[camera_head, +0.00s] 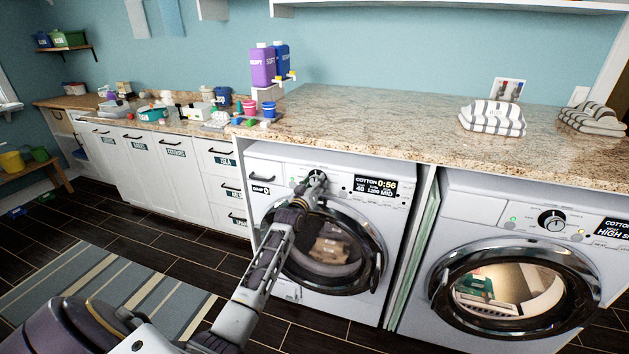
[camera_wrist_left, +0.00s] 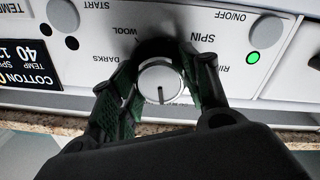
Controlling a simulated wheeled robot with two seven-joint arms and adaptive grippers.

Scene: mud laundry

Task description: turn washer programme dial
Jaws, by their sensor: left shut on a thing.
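The washer (camera_head: 277,176) on the left stands under the granite counter, with its display (camera_head: 376,187) reading COTTON 0:56. Its programme dial (camera_wrist_left: 161,86) is a round silver knob with a dark pointer line, set in a black ring. WOOL, SPIN and DARKS labels show around it in the left wrist view, which is upside down. My left gripper (camera_head: 312,184) reaches the dial from the front. In the left wrist view its two fingers (camera_wrist_left: 158,90) stand on either side of the knob, shut on it. My right gripper is not in view.
A second machine (camera_head: 478,204) with its own dial (camera_head: 551,220) stands to the right. The washer's round door (camera_head: 366,240) is shut below my arm. Striped towels (camera_head: 493,117) and purple and blue bottles (camera_head: 263,66) stand on the counter. A striped rug (camera_head: 95,285) lies at left.

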